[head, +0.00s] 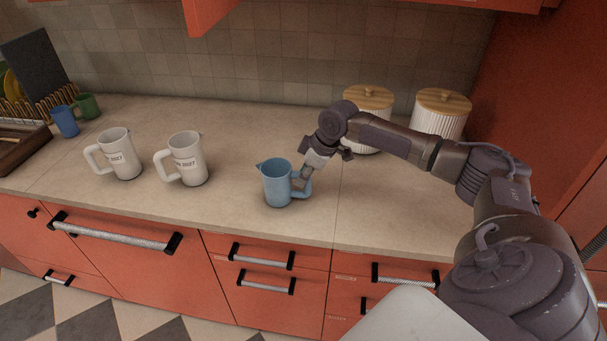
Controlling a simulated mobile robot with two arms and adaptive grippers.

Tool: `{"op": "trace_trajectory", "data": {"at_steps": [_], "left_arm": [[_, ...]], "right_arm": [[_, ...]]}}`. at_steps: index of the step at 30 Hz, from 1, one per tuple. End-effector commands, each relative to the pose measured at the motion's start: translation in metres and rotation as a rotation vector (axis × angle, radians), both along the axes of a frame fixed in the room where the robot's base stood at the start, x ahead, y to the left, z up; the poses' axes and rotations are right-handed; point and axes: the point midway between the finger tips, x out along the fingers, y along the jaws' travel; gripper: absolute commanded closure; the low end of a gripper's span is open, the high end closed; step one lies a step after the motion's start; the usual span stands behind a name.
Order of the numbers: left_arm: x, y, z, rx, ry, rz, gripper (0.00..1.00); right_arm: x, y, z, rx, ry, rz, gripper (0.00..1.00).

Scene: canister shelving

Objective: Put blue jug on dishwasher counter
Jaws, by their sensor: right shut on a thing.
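The blue jug (276,184) is upright on the beige counter (235,222), near its front edge, with its spout to the left and its handle to the right. My right gripper (305,176) reaches in from the right and is shut on the jug's handle. The fingers partly hide the handle. The jug's base appears to be on or very close to the counter; I cannot tell for sure. My left gripper is not in view. I cannot tell which stretch of counter is over a dishwasher.
Two white jugs (186,159) (120,155) stand left of the blue jug. A blue mug (65,122), a green mug (88,106) and a dish rack (45,103) are at the far left. Two ribbed canisters with wooden lids (440,116) (368,98) stand behind my right arm. Red drawers (265,265) lie below.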

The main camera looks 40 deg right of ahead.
Motion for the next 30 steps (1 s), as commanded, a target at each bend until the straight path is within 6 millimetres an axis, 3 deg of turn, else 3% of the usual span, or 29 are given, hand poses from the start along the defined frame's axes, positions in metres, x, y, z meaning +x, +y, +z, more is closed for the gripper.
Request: {"op": "trace_trajectory", "data": {"at_steps": [2, 3, 7, 19, 30], "left_arm": [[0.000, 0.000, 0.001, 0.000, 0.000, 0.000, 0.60], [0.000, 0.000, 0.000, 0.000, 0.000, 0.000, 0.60], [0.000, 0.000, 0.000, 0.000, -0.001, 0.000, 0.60], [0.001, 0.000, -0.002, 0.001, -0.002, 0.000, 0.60], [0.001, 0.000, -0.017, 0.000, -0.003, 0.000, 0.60]], "right_arm": [[0.001, 0.000, -0.001, 0.001, -0.003, 0.000, 1.00], [0.000, 0.000, -0.002, 0.000, 0.000, 0.000, 0.73], [0.000, 0.000, -0.001, 0.000, 0.000, 0.000, 0.54], [-0.002, -0.002, 0.007, 0.000, -0.003, -0.001, 0.54], [-0.028, -0.016, 0.074, -0.002, -0.004, -0.001, 0.54]]}}
